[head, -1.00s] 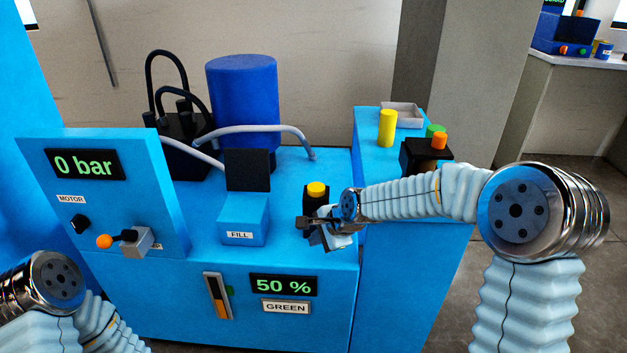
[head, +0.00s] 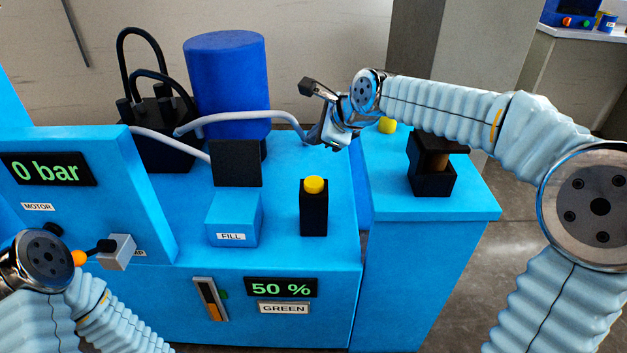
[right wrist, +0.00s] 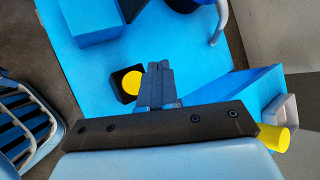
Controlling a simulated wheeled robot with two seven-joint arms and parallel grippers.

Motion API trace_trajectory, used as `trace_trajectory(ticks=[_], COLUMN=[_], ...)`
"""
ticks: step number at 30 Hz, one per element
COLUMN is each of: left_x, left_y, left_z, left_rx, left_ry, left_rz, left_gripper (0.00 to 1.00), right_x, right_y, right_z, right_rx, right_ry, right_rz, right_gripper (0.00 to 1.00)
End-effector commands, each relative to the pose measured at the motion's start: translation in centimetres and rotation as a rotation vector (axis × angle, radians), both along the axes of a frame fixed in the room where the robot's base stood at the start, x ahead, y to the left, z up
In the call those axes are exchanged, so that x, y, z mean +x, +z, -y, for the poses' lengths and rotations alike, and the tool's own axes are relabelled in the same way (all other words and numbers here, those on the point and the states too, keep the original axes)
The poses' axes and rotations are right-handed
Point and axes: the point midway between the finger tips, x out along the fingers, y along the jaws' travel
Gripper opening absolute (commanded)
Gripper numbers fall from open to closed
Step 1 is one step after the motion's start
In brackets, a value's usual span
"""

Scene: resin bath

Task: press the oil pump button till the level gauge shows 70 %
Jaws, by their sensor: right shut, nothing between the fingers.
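The black post with a yellow button (head: 314,185) stands upright on the blue machine top, right of the box labelled FILL. No label on it is readable. The level display (head: 282,287) on the front reads 50 %, beside a slim gauge (head: 211,298) with an orange column. My right gripper (head: 312,142) is shut and empty, above and behind the button in the head view and apart from it. In the right wrist view its closed fingers (right wrist: 158,70) point past the yellow button (right wrist: 132,83), which shows just left of them. My left arm shows at lower left; its gripper is not seen.
The FILL box (head: 233,218) with a black panel stands left of the button. A grey hose (head: 240,118) runs near a blue drum (head: 228,85). A black holder (head: 432,180) stands on the right cabinet.

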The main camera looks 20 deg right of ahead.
Motion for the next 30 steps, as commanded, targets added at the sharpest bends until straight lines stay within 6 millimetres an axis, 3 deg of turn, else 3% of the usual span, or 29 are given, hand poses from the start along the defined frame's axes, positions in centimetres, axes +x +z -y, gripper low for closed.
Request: trace_trajectory(ticks=[7,9,15,21,30], left_x=[0.0,0.0,0.0,0.1,0.1], left_y=[-0.4,-2.2,-4.2,-5.0,-5.0], left_z=[0.0,0.0,-0.2,-0.3,-0.4], left_rx=[0.000,0.001,0.004,0.007,0.007], left_ry=[0.000,0.002,0.007,0.010,0.011], left_rz=[0.001,0.001,0.001,0.003,0.003], left_gripper=[0.57,0.57,0.57,0.57,0.57], right_x=[0.0,0.0,0.0,0.0,0.0], right_y=[-3.0,-4.8,-7.1,-8.3,-8.5], right_z=[0.0,0.0,0.0,0.0,0.0], right_rx=[0.000,0.000,-0.001,-0.001,-0.001], right_ry=[0.000,0.001,0.000,0.001,0.001], right_rz=[-0.004,-0.002,-0.001,-0.001,0.000], right_gripper=[0.00,0.00,0.00,0.00,0.00])
